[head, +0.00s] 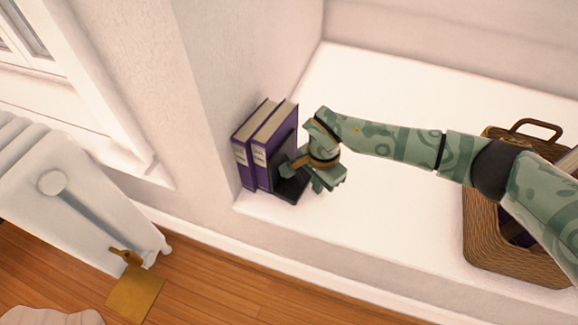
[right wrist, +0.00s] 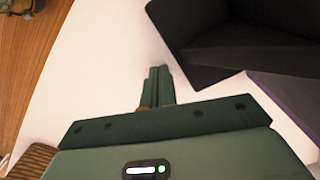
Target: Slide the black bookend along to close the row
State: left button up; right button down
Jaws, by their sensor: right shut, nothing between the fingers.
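Two purple books (head: 268,140) with cream page edges stand upright side by side at the left end of the white ledge, by the wall. The black bookend (head: 291,187) stands at their right side, its flat foot on the ledge. My right gripper (head: 288,171) is at the bookend's right side, shut and empty. In the right wrist view, the gripper's closed fingers (right wrist: 157,85) show beside the dark bookend (right wrist: 240,45), with white ledge between them in the picture. I cannot tell whether they touch. The hand hides part of the bookend. My left gripper is out of view.
A wicker basket (head: 480,225) with a dark handle stands on the right of the ledge, partly behind my right arm. The ledge (head: 400,215) is clear between bookend and basket. Its front edge drops to a wooden floor. A white radiator (head: 60,205) stands at left.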

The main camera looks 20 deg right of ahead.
jog(key=shift+w+a+b, duration=0.4)
jog(key=shift+w+a, duration=0.35)
jog(key=shift+a, duration=0.35)
jog(key=shift+s+d+r+p, duration=0.15)
jog(key=shift+s+d+p, duration=0.3)
jog(key=shift+p, duration=0.2)
jog(key=shift+s+d, duration=0.1)
jog(key=shift+d, duration=0.15)
notch_tip(320, 180, up, 3)
jog(key=shift+d+p, duration=0.1)
jog(key=shift+p, duration=0.95)
pick_arm(q)
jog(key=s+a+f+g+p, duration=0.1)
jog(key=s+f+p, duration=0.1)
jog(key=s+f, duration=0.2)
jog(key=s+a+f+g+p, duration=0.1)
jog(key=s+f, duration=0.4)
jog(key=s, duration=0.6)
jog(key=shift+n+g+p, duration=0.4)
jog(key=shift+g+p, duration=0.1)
jog(key=shift+p, duration=0.05)
pick_arm(e)
notch_tip(320, 180, up, 7)
jog(key=shift+f, duration=0.2)
